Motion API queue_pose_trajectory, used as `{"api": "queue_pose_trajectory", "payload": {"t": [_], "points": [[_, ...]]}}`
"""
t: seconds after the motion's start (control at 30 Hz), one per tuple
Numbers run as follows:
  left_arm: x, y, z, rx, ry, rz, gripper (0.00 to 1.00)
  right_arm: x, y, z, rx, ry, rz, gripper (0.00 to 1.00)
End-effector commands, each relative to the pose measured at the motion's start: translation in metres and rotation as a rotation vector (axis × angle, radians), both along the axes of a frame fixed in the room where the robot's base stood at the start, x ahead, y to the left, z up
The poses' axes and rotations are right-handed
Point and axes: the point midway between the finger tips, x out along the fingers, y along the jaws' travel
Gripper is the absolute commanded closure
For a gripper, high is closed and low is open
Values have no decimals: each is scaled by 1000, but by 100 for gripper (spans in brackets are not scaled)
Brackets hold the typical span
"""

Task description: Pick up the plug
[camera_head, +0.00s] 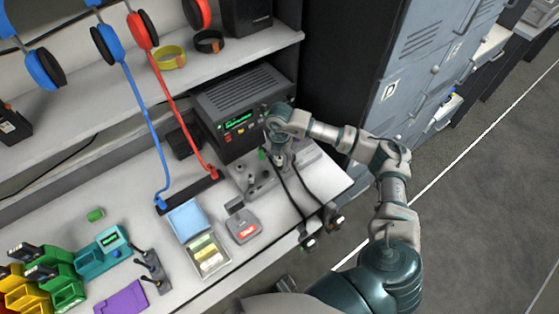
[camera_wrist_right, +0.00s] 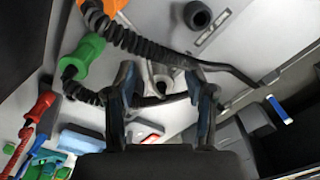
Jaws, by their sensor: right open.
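My right gripper (camera_head: 279,158) reaches over the back right of the workbench, in front of the dark box with a green display. In the right wrist view my right gripper (camera_wrist_right: 162,85) is open, its two dark fingers apart. A green plug (camera_wrist_right: 88,50) on a black coiled cable lies left of the fingers, outside them; a small green part (camera_head: 262,154) shows beside the gripper in the head view. A red plug (camera_wrist_right: 42,105) stands further left. A black cable and a grey metal part appear between the fingers; I cannot tell their depth. My left gripper is not in view.
The dark box (camera_head: 240,108) stands close behind the gripper. A shelf (camera_head: 95,90) with headphones runs above the bench. Coloured bins (camera_head: 62,288), a blue-lidded tray (camera_head: 187,219) and a grey device with a red label (camera_head: 243,226) occupy the bench. Lockers (camera_head: 425,60) stand right.

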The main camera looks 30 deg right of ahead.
Motion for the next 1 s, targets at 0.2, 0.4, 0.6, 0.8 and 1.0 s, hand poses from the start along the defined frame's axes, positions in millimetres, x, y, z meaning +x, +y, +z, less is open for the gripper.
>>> {"api": "queue_pose_trajectory", "payload": {"t": [0.2,0.4,0.6,0.8,1.0], "points": [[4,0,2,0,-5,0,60,0,-1,-3,-1,-1,0,45],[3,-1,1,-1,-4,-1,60,0,-1,-3,0,0,0,83],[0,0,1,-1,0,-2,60,0,-1,-3,0,0,0,99],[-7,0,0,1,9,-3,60,0,0,-2,1,-1,0,99],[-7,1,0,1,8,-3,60,0,0,11,0,-3,1,99]]}}
